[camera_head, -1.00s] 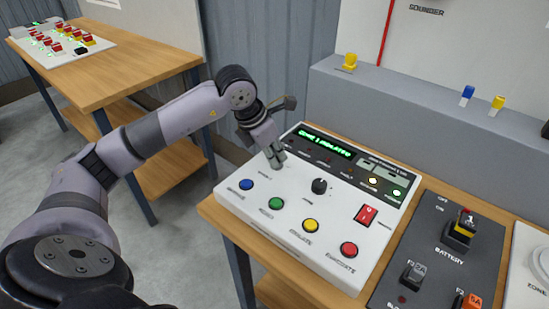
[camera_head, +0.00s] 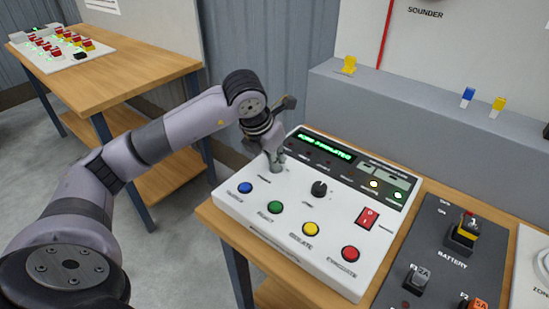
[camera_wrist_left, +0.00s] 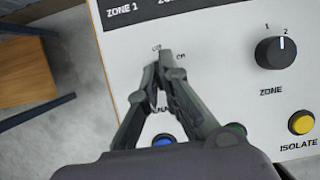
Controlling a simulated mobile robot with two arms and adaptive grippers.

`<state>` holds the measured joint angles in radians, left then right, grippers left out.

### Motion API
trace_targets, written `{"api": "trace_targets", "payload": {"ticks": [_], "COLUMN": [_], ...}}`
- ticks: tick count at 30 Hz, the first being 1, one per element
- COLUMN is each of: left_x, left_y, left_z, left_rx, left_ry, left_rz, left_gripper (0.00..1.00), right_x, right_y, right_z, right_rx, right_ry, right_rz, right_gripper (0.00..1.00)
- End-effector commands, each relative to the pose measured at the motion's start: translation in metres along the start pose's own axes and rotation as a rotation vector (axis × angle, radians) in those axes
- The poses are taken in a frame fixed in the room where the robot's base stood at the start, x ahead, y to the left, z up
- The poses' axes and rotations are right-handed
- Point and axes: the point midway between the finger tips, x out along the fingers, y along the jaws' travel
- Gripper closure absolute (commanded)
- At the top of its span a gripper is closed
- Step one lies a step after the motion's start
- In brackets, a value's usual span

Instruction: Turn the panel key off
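The white control panel (camera_head: 262,215) sits on a wooden bench. My left gripper (camera_head: 277,164) points down at the key-switch spot at the panel's upper left. In the left wrist view the fingertips (camera_wrist_left: 164,62) are almost together, between small markings that seem to read OFF and ON. The panel key itself is hidden by the fingers, which appear shut on it. Its angle cannot be seen. My right gripper is not in view.
A black zone knob (camera_head: 319,189) lies right of the gripper. A blue button (camera_head: 245,188), green button (camera_head: 275,207), yellow button (camera_head: 310,229) and red button (camera_head: 350,254) line the panel's front. A red rocker switch (camera_head: 367,217) and dark battery panel (camera_head: 432,240) are further right.

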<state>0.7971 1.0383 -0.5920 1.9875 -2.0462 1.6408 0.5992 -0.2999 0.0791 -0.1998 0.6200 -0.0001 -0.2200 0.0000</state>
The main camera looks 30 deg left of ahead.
Motion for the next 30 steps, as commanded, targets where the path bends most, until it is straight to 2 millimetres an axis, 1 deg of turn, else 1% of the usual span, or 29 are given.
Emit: {"api": "trace_targets", "payload": {"ticks": [3,4,12,22,26,29,30], "left_x": [-0.001,-0.001,-0.001,-0.002,-0.015,-0.034,-0.043], "left_y": [0.001,0.001,0.001,0.000,0.000,0.000,0.001], "left_z": [0.002,0.002,0.001,0.001,0.001,0.002,0.002], "left_rx": [-0.003,-0.003,-0.001,0.000,0.001,0.001,0.001], "left_ry": [-0.005,-0.005,-0.002,-0.002,-0.005,-0.007,-0.008], "left_rz": [0.001,0.001,0.000,0.000,-0.001,0.000,0.001], "left_gripper": [1.00,0.94,0.76,0.75,0.75,0.75,0.75], "right_x": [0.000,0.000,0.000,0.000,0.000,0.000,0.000], "right_y": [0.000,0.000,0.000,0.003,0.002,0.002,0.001], "right_z": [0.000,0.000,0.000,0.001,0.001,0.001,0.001], "right_rx": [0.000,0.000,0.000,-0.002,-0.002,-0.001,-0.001], "right_ry": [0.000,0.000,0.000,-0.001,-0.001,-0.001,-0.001], "right_rz": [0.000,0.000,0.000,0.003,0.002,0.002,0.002], "right_gripper": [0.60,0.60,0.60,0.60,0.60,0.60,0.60]}}
